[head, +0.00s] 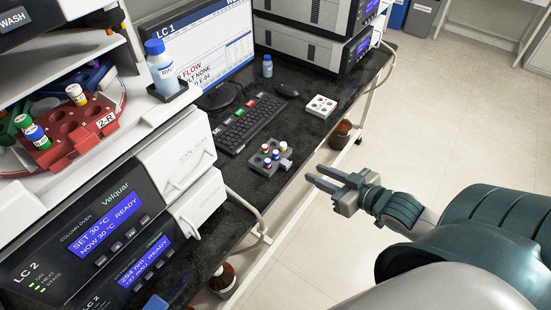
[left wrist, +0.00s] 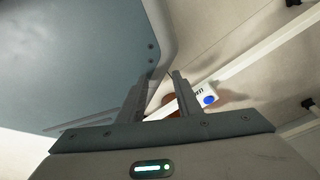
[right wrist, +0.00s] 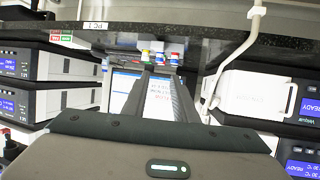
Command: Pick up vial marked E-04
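No vial label is legible as E-04. A small grey rack (head: 265,160) on the black bench holds several vials with red, blue and white caps. These vials (right wrist: 160,54) also show past the fingertips in the right wrist view. My right gripper (head: 311,175) is open and empty, off the bench's front edge, right of the grey rack. My left gripper (left wrist: 165,80) is open and empty, seen only in its wrist view.
A white rack (head: 321,106) stands near the bench's front edge. A keyboard (head: 250,122), mouse (head: 287,90) and monitor (head: 205,50) lie behind. Instruments (head: 95,240) flank the bench. A white rail (head: 280,230) runs along below its front. The floor at right is clear.

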